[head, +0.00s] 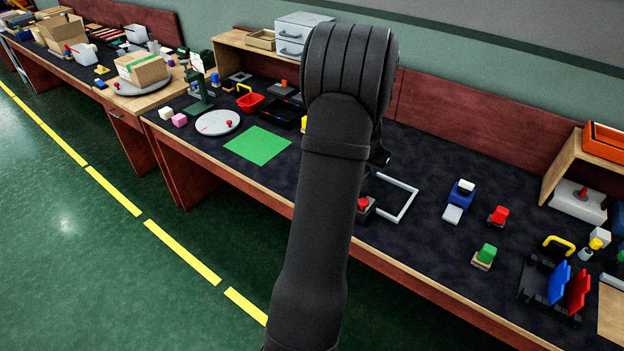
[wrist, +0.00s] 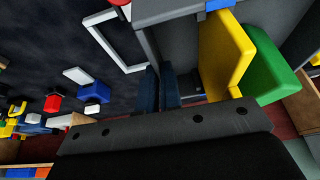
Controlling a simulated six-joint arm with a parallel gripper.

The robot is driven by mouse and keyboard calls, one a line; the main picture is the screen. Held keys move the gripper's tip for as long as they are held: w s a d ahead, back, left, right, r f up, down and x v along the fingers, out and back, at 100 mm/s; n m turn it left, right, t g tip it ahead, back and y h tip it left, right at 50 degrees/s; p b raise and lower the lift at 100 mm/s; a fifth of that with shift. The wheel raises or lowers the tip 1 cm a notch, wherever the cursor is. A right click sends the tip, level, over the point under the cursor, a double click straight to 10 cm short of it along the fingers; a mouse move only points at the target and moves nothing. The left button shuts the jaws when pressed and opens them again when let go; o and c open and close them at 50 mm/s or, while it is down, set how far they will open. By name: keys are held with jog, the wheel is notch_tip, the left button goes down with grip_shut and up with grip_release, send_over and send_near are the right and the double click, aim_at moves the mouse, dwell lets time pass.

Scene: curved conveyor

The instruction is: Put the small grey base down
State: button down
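In the wrist view, my gripper (wrist: 161,84) has its two dark blue fingers close together. A dark grey piece, which looks like the small grey base (wrist: 168,38), lies right at the fingertips. A thin part of it appears to sit between them. Its underside and any contact with the table cannot be made out. In the head view my own arm covers the gripper and this piece.
A yellow slab (wrist: 226,50) and a green block (wrist: 265,65) stand close beside the grey piece. A white square frame (head: 399,211) and a red-knobbed block (head: 364,204) lie near my arm. A green mat (head: 258,145) is clear.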

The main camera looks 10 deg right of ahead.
jog(key=w+a+f, duration=0.2)
jog(key=w+a, duration=0.1)
jog(key=w+a+f, duration=0.2)
jog(key=w+a, duration=0.1)
jog(key=w+a+f, duration=0.3)
jog(key=shift+w+a, duration=0.2)
jog(key=shift+a, duration=0.05)
jog(key=shift+f, duration=2)
jog(key=shift+f, duration=0.15)
jog(key=c, duration=1.6)
grip_release()
jog(key=v, duration=1.2)
